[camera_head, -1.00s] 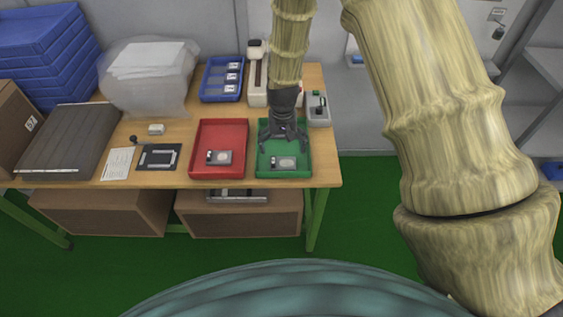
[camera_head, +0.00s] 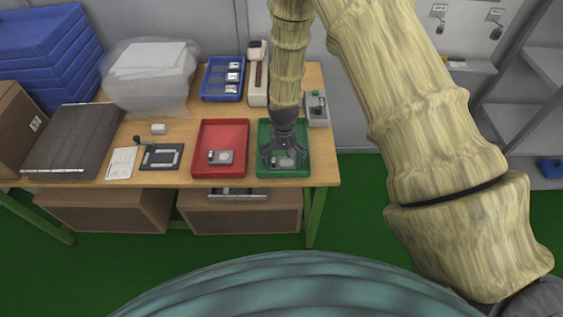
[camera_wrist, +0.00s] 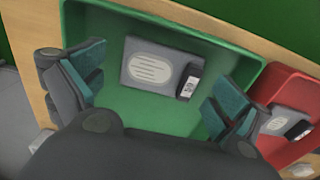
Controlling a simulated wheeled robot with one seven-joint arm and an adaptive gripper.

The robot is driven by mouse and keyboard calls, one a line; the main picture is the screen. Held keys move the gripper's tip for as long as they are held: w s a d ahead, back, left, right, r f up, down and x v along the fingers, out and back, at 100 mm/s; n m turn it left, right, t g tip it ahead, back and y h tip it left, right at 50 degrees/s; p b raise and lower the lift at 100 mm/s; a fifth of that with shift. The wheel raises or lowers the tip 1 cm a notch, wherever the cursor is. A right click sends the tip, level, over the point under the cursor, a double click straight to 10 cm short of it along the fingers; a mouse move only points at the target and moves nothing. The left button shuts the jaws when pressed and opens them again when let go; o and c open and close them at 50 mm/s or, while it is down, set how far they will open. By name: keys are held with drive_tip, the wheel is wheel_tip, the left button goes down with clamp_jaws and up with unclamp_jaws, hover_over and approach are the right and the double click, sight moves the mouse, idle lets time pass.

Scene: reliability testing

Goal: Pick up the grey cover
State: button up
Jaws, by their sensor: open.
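The grey cover (camera_wrist: 150,66), a flat grey piece with a pale lined oval, lies on the floor of the green tray (camera_wrist: 140,12). A small black part (camera_wrist: 189,82) with a white label sits at its right end in the wrist view. My gripper (camera_wrist: 155,85) is open and empty, its two teal-padded fingers apart on either side of the cover. In the head view my gripper (camera_head: 283,160) is low inside the green tray (camera_head: 300,132) and partly hides the cover. I cannot tell the exact height of the fingertips.
A red tray (camera_head: 220,133) with a similar grey part (camera_head: 224,158) stands just left of the green tray. A blue tray (camera_head: 209,92) and a grey box (camera_head: 318,112) stand behind. The table's front edge (camera_head: 300,182) is close to the green tray.

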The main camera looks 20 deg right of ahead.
clamp_jaws()
idle(0.5)
